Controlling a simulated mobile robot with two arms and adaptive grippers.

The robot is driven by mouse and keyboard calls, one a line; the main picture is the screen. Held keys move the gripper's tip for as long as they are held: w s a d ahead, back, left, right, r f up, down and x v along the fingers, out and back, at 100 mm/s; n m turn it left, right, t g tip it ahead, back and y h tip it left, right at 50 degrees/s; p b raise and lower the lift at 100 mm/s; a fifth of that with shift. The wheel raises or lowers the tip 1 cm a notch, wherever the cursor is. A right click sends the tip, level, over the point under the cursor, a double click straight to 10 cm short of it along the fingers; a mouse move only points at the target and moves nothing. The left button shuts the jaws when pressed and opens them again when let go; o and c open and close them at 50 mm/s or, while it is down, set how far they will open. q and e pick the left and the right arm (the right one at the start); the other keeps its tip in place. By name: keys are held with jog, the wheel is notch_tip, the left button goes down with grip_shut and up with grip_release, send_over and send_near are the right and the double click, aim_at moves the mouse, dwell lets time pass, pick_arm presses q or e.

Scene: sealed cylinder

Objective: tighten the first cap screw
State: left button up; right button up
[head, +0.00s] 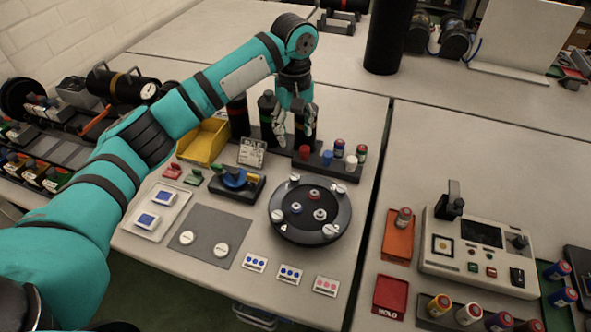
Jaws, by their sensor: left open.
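A round dark cap (310,240) lies on the table in the middle of the head view. Pale cap screws sit around its rim: one at the back (294,178), one at the right (340,189), one at the front right (330,231) and one at the left (277,216). A "4" shows near the left screw; I cannot tell which screw is the first. Small red and blue-ringed fittings sit inside the rim. My left gripper (293,130) points down behind the cap, near a dark rack, open and apart from the screws. My right gripper is out of view.
A rack of small bottles (327,157) stands behind the cap, with dark cylinders near my gripper. A yellow bin (203,142) and a sign (251,152) are left. A grey mat (208,222) holds two pale discs. A tester (475,250) stands right, across a table gap.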

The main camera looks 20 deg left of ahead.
aim_at(295, 177)
pick_arm(q)
notch_tip(295, 177, down, 14)
jog(key=shift+f+p, duration=0.25)
jog(key=shift+p, duration=0.5)
jog(key=shift+f, duration=0.35)
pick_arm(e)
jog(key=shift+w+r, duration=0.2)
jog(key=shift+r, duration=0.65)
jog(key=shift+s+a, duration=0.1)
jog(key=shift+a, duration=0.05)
pick_arm(q)
grip_shut()
